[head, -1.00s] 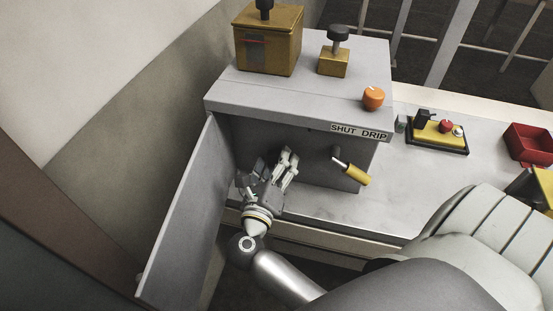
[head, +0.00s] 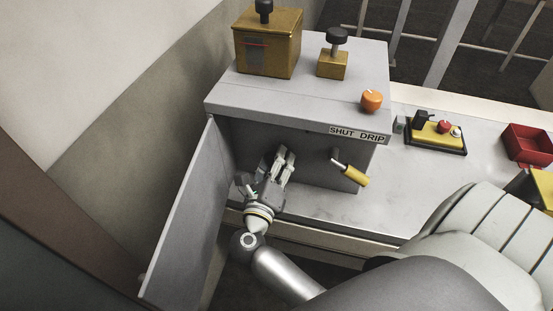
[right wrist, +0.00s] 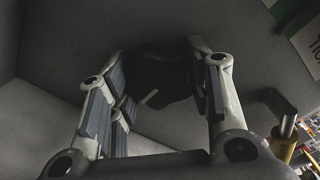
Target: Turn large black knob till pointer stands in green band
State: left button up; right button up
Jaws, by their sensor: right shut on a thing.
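The large black knob (right wrist: 160,72) is a dark round shape on the grey panel, between the fingers of my right gripper (right wrist: 160,95) in the right wrist view. A short pale mark shows on its lower edge. My right gripper is shut on it; in the head view the gripper (head: 279,165) reaches into the open-fronted grey cabinet (head: 300,108) and hides the knob. I cannot make out a green band or a pointer against it. My left gripper is not in view.
The open door (head: 185,215) stands left of my right gripper. A yellow-handled lever (head: 350,172) sticks out to its right, below the SHUT DRIP sign (head: 357,134). An orange knob (head: 371,100) and brass boxes (head: 268,50) stand on top.

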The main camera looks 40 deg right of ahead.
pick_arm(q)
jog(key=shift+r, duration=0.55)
pick_arm(e)
jog(key=shift+n, duration=0.6)
jog(key=o, duration=1)
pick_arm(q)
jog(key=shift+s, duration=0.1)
